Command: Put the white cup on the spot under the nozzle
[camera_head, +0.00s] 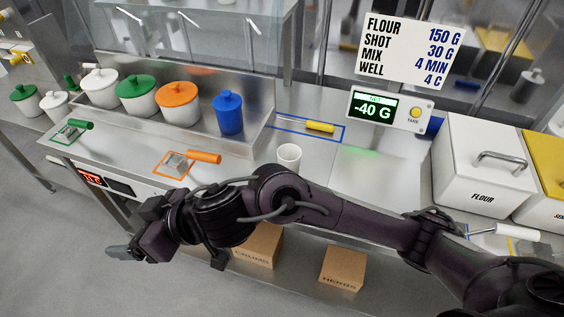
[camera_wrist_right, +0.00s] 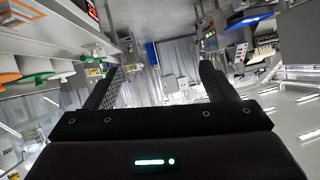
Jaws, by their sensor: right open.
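The white cup (camera_head: 289,156) stands upright on the steel counter in the head view, just beyond my right arm, which may hide a little of its base. My right gripper (camera_head: 120,252) reaches across to the left, in front of the counter and away from the cup. It is open and empty; its two fingers stand apart in the right wrist view (camera_wrist_right: 158,85). The cup cannot be made out in the wrist view. I cannot identify a nozzle or the spot under it in these frames. My left gripper is not in view.
Lidded pots in green, orange (camera_head: 178,104) and blue (camera_head: 229,114) line the back left. An orange-handled tool (camera_head: 203,156) and a yellow-handled tool (camera_head: 320,127) lie in outlined areas. A white flour bin (camera_head: 480,170) stands right.

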